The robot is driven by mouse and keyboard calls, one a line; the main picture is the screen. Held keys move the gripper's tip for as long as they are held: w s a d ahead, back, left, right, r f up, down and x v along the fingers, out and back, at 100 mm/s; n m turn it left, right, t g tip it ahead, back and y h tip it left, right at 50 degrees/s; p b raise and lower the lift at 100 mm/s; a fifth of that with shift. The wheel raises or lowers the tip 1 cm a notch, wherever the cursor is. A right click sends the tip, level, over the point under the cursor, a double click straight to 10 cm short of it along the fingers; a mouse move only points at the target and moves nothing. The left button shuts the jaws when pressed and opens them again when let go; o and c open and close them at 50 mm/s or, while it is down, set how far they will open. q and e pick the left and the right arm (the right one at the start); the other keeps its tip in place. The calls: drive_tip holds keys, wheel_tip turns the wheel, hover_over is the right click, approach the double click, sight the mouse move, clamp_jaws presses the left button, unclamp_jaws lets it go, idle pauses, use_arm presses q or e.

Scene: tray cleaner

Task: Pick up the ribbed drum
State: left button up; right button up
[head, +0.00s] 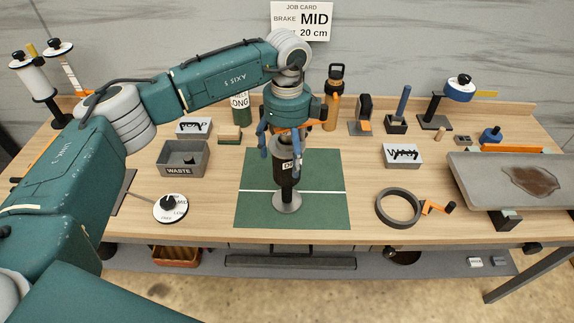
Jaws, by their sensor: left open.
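My left gripper (283,145) points down over the green mat, its fingers open and spread about the top of a dark cylinder (280,158) with a white label. The cylinder stands upright on a thin post with a round grey base (287,204). Whether the fingers touch it I cannot tell; the gripper hides its top. No ribs are clear at this size, so I cannot tell for sure whether this is the ribbed drum. My right gripper is not in view.
A grey WASTE bin (160,170) and a round dial (170,208) are left of the green mat (320,212). A dark ring (380,210) with an orange handle lies right. A grey tray (475,180) with a brown stain is far right. Bottles and stands line the back.

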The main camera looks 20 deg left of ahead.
use_arm(q)
drive_tip(key=shift+w+f, duration=0.1)
drive_tip(key=shift+f, duration=0.95)
drive_tip(key=c, duration=1.6)
drive_tip(key=shift+r, duration=0.1)
drive_tip(key=shift+c, duration=0.7)
